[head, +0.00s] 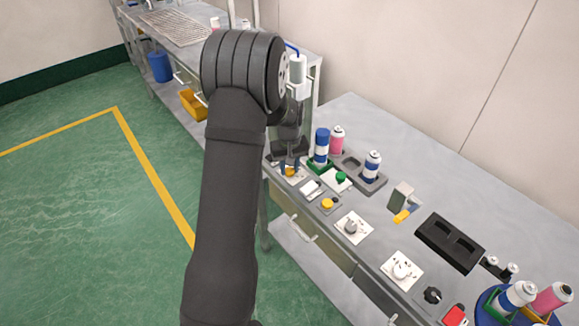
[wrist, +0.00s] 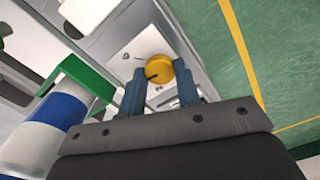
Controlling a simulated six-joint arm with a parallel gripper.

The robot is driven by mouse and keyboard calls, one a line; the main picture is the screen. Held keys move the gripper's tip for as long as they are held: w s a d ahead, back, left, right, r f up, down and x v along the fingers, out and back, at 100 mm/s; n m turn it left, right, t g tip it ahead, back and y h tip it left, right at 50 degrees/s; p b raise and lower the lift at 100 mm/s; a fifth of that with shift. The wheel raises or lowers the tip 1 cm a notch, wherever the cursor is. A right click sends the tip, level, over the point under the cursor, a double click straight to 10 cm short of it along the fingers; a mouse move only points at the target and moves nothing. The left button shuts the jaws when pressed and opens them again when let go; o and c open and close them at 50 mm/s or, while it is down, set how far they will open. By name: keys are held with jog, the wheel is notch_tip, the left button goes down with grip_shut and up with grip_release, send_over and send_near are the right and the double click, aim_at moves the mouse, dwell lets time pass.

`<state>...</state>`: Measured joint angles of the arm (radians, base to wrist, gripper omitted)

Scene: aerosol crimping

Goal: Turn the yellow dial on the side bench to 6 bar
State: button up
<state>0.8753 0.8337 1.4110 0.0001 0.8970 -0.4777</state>
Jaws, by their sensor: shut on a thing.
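The yellow dial (wrist: 160,67) sits on a white plate (wrist: 123,47) with small marks around it. A dark pointer line on the dial points to the left and slightly down in the wrist view. The numbers are too small to read. My gripper (wrist: 161,88) has its two blue fingers on either side of the dial, shut on it. In the head view my gripper (head: 290,166) is down at the far end of the side bench (head: 350,112), with the yellow dial (head: 290,172) low between the fingertips.
Blue-and-white cans (head: 321,146) and a pink can (head: 337,139) stand close right of my gripper. Along the front are a green button (head: 341,177), a yellow button (head: 328,203), and other dials (head: 351,226). A black block (head: 450,243) lies further right.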

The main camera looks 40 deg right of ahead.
aim_at(289, 170)
jog(key=m, duration=0.4)
jog(key=shift+m, duration=1.9)
jog(key=o, duration=1)
notch_tip(289, 170, up, 18)
jog(key=shift+f, duration=0.25)
notch_tip(289, 170, down, 18)
jog(key=shift+r, duration=0.25)
